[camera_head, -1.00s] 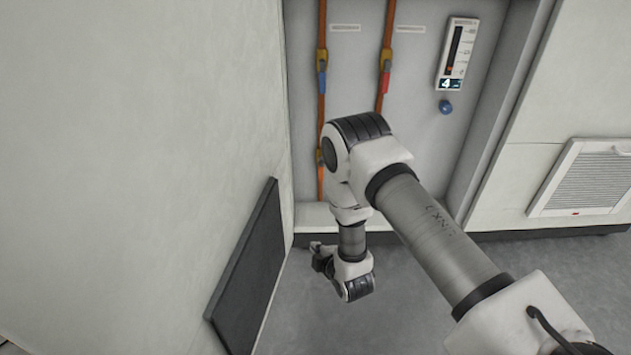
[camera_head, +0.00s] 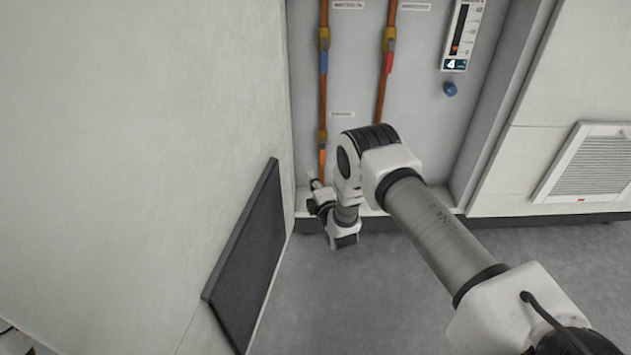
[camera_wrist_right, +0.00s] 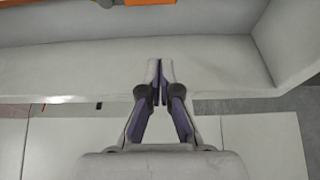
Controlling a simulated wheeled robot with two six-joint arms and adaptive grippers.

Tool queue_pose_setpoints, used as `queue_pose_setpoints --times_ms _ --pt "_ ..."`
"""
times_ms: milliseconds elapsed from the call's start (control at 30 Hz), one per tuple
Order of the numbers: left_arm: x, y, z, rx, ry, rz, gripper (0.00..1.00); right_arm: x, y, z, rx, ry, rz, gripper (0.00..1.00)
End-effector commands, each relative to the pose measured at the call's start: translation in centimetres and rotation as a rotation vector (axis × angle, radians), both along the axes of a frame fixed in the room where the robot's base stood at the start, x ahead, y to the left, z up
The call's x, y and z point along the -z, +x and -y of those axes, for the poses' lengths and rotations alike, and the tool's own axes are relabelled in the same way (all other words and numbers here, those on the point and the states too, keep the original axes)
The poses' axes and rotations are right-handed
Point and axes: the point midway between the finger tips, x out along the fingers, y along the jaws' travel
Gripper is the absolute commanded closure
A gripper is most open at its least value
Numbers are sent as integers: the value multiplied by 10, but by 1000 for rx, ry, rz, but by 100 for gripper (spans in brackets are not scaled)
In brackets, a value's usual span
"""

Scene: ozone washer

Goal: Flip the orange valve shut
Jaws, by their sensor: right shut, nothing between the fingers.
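The orange valve handle (camera_head: 322,158) hangs down along the left copper pipe, below a brass fitting, in the head view. In the right wrist view an orange strip (camera_wrist_right: 150,2) shows at the top edge; it is cut off, and I cannot tell whether it is the handle. My right gripper (camera_head: 313,183) is just below the orange handle, by the low ledge, partly hidden by its wrist. In the wrist view the right gripper's fingertips (camera_wrist_right: 160,65) are together and empty, apart from the orange strip. My left gripper is not in view.
A blue valve handle (camera_head: 324,63) and a red one (camera_head: 389,62) are higher on the two pipes. A gauge panel (camera_head: 462,37) and blue knob (camera_head: 450,89) are to the right. A dark panel (camera_head: 245,260) leans at the left wall. The floor (camera_head: 400,290) is clear.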

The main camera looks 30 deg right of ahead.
Motion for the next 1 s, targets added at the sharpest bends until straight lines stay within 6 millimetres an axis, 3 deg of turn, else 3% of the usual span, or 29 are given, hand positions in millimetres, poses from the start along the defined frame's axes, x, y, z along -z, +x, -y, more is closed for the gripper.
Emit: queue_pose_setpoints --times_ms 33,333,400,600,1000 --pt "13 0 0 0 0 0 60 6 11 1 0 0 4 100" --pt "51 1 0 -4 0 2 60 7 76 9 0 0 4 100" --pt "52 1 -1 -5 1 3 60 5 66 25 5 1 -1 100" --pt "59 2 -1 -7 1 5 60 2 56 43 1 0 -1 100" --pt "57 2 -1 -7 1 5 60 1 54 45 0 -2 -1 100"
